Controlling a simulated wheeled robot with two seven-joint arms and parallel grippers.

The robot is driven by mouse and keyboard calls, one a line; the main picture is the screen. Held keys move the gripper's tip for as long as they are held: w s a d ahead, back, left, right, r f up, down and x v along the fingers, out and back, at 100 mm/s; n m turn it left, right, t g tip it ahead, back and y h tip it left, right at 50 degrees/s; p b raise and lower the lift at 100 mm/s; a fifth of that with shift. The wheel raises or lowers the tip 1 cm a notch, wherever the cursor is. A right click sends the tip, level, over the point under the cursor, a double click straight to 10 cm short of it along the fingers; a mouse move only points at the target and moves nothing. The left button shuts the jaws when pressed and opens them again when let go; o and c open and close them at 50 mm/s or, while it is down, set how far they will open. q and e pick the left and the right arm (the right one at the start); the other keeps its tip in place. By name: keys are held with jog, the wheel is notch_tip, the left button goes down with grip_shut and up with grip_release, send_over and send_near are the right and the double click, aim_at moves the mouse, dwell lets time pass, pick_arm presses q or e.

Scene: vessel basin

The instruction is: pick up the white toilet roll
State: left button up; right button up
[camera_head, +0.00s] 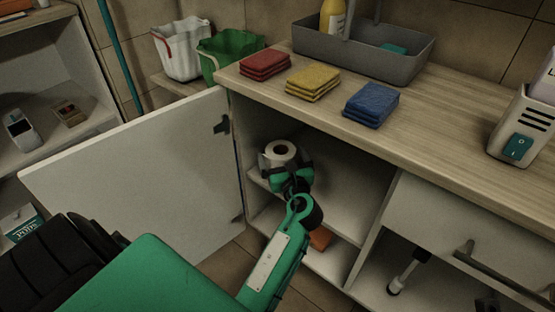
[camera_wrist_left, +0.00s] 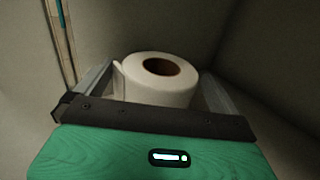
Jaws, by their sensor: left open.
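The white toilet roll (camera_head: 280,152) stands upright on the shelf inside the open cabinet, its dark core hole facing up. My left gripper (camera_head: 283,165) reaches into the cabinet and is at the roll, its fingers on either side. In the left wrist view the roll (camera_wrist_left: 157,82) sits between the two spread fingers of the gripper (camera_wrist_left: 155,95), in front of the palm. The gripper is open. I cannot tell whether a finger touches the roll; its lower part is hidden. My right gripper is not clearly seen.
The cabinet's white door (camera_head: 140,175) stands open at the left. The worktop (camera_head: 440,130) overhangs the shelf and carries red (camera_head: 265,64), yellow (camera_head: 313,81) and blue cloths (camera_head: 371,104) and a grey basin (camera_head: 380,62). The shelf right of the roll is clear.

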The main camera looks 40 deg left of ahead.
pick_arm(q)
jog(key=c, duration=1)
jog(key=shift+r, duration=0.15)
jog(key=shift+c, duration=0.2)
